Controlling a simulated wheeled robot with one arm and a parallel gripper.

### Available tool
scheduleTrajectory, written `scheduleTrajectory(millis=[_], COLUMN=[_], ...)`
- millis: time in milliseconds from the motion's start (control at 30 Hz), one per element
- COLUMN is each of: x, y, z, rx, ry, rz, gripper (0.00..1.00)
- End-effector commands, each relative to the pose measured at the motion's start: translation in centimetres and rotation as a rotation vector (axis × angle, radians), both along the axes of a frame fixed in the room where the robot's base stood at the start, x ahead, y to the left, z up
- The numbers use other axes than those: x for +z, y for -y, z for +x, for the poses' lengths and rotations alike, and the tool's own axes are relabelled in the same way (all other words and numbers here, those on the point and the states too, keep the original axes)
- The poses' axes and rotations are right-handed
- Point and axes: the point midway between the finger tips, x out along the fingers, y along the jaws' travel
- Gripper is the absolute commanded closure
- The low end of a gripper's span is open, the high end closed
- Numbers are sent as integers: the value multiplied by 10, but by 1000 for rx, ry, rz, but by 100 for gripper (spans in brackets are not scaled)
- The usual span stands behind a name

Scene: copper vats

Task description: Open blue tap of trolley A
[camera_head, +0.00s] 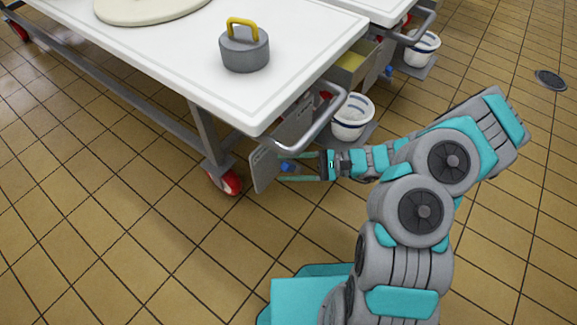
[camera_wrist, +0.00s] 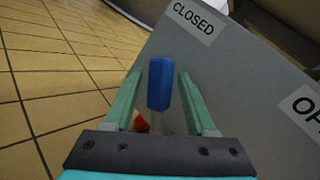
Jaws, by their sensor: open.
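The blue tap handle (camera_wrist: 159,83) stands out from a grey panel (camera_wrist: 225,75) in the wrist view. Its blue lever lies between the two fingers of my gripper (camera_wrist: 160,88), with gaps visible on both sides. The lever points toward a "CLOSED" label (camera_wrist: 194,20); a partly cut-off label beginning "OP" (camera_wrist: 306,108) is at the right edge. In the head view the blue tap (camera_head: 288,166) shows small between the fingers of my gripper (camera_head: 300,167), which is open at the panel on the trolley's end. The trolley (camera_head: 165,52) has a white top.
A grey weight with a yellow handle (camera_head: 245,50) stands on the trolley top. A bent grey push handle (camera_head: 318,122) juts out above my gripper. A white bucket (camera_head: 352,118) sits beyond it. A second trolley stands behind. Tiled floor is free in front.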

Motion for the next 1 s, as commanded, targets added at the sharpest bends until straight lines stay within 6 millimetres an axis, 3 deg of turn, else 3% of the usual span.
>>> scheduleTrajectory(millis=[267, 767, 1000], x=[0, 0, 0], y=[-1, -1, -1], z=[0, 0, 0], rx=[-1, 0, 0], ry=[0, 0, 0], rz=[0, 0, 1], gripper=[44, 100, 100])
